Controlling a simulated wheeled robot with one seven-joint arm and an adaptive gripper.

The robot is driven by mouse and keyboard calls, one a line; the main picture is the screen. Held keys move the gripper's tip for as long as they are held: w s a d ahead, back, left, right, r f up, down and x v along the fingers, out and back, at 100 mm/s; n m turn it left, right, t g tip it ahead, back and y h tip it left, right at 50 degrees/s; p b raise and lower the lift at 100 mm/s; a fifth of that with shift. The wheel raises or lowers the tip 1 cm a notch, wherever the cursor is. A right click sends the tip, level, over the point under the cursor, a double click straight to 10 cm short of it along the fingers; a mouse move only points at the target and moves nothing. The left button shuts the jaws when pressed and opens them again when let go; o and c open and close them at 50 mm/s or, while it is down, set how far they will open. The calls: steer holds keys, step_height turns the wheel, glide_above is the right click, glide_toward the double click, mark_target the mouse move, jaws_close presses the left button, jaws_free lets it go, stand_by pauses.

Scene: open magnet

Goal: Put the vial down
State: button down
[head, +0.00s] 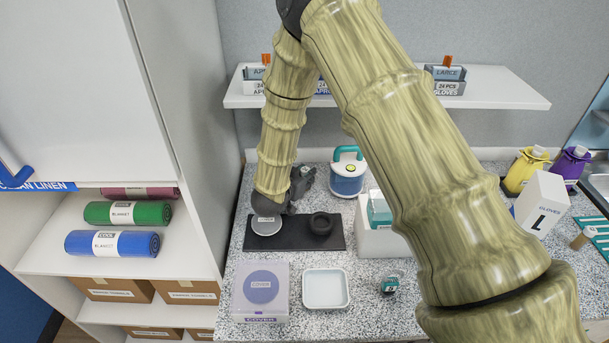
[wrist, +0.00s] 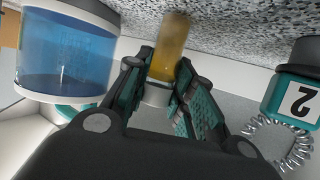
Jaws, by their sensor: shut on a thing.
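The vial (wrist: 170,55) has an amber body and a pale cap. In the wrist view it sits between the two teal-padded fingers of my gripper (wrist: 160,92), which is shut on it near the cap. The amber end points away from my gripper toward the speckled countertop (wrist: 235,32); I cannot tell whether it touches. In the head view my gripper (head: 305,178) is low over the back of the counter, left of a blue canister, partly hidden by my arm. The vial cannot be made out there.
The blue canister with a teal handle (head: 347,182) stands close by. A black tray (head: 290,240) with round pieces lies in front. A teal item marked 2 (wrist: 298,98) with a coil is at the wrist view's right. A white dish (head: 326,290) and a cover box (head: 261,292) stand nearer.

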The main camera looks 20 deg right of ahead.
steer(key=c, duration=1.2)
jaws_free()
steer(key=shift+r, duration=0.1)
steer(key=shift+r, duration=0.25)
steer(key=p+v, duration=0.4)
steer(key=v, duration=0.8)
steer(key=shift+r+p, duration=0.3)
steer(key=shift+p, duration=0.1)
